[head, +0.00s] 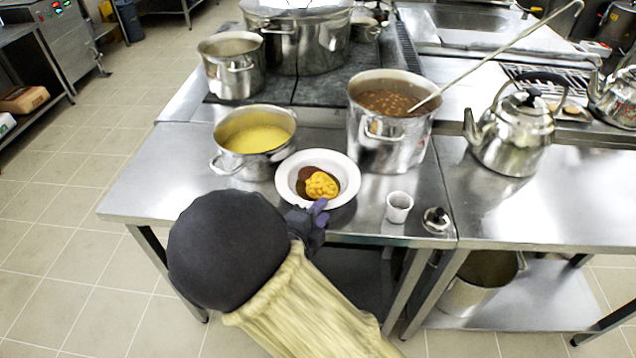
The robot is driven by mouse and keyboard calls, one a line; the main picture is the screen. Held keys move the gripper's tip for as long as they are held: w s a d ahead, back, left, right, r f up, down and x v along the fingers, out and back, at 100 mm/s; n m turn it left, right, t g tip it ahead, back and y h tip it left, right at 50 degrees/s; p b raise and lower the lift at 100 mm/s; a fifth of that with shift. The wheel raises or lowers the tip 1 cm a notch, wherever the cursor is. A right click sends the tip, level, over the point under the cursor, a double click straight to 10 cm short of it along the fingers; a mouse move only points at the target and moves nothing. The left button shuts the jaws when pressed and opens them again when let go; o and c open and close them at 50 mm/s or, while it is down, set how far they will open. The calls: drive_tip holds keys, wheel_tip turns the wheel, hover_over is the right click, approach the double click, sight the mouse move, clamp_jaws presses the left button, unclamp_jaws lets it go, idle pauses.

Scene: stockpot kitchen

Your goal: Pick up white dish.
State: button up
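The white dish (346,173) is a round, wide-rimmed plate holding brown and yellow food. It sits upright near the front edge of the steel table, between two pots. My gripper (318,208) is at the dish's near rim, with a purple fingertip overlapping that rim in the picture. My forearm and dark wrist hide most of the gripper. I cannot tell whether the fingers touch the dish or how far apart they are.
A pot of yellow soup (256,166) stands close left of the dish. A taller pot of stew (385,149) with a long ladle (490,58) stands behind right. A small white cup (399,206) and a dark-knobbed item (436,219) are right. A kettle (512,135) stands farther right.

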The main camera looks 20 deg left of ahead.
drive_tip(key=shift+x, duration=1.6)
clamp_jaws()
drive_tip(key=shift+a, duration=0.1)
drive_tip(key=shift+r, duration=0.1)
